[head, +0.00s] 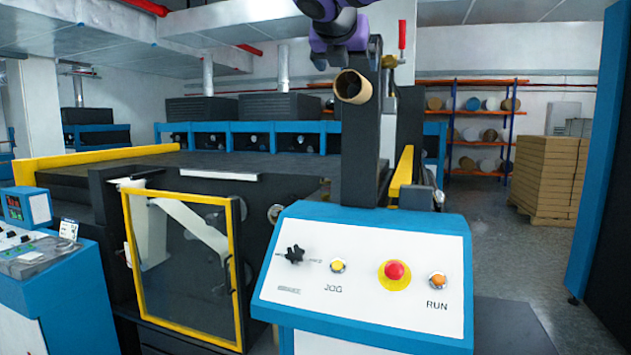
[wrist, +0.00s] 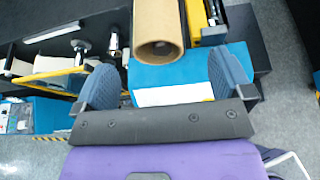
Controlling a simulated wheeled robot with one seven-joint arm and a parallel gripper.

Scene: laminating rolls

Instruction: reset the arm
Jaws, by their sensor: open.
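My gripper (wrist: 165,82) is open in the wrist view, with its two blue-grey ribbed fingers spread wide and nothing between the tips. In the head view my gripper (head: 342,62) is at the top centre, and its fingertips are hard to make out. A brown cardboard tube (head: 353,86) sticks out from the upper part of a black upright, just below my gripper. In the wrist view the tube (wrist: 158,28) lies ahead of the fingers, its open end facing me, and it appears apart from them.
A blue-framed control panel (head: 365,274) with a red button stands in front of the laminating machine (head: 215,160). A yellow-framed clear guard (head: 188,260) is to its left. A blue upright (head: 598,150) stands at right. Stacked cardboard (head: 555,180) and a roll rack (head: 482,130) are behind; grey floor there is clear.

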